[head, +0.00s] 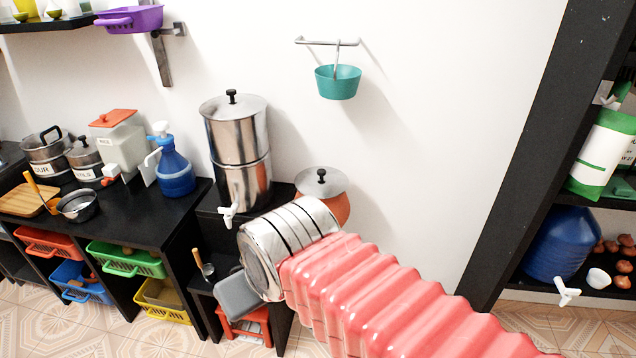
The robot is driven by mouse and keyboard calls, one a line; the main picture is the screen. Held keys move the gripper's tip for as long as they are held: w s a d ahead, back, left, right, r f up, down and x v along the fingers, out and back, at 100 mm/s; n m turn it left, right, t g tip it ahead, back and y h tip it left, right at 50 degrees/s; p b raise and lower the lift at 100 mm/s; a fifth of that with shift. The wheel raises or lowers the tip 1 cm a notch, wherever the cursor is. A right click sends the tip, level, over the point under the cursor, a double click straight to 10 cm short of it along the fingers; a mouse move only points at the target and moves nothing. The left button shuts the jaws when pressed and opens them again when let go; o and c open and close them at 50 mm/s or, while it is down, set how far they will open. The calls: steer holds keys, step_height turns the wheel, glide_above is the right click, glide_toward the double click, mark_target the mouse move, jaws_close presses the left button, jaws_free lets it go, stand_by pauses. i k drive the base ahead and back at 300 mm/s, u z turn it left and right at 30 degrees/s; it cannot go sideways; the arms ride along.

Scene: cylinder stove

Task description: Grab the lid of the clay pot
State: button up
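The clay pot (337,207) is orange-brown and stands on a dark stand against the white wall, just right of the tall steel container. Its lid (318,184) is a round silver metal disc with a black knob (321,174) on top, and it sits on the pot. My arm comes in from the lower right and hides the lower part of the pot.
A steel container (236,130) with a white tap stands close left of the pot. A teal bucket (338,82) hangs on the wall above. A black counter (130,215) with pots and a blue bottle (174,170) is at left. Black shelves stand at right.

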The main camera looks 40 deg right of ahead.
mark_target(321, 182)
steer(key=z, duration=0.05)
steer(key=i, duration=1)
steer(key=u, duration=0.05)
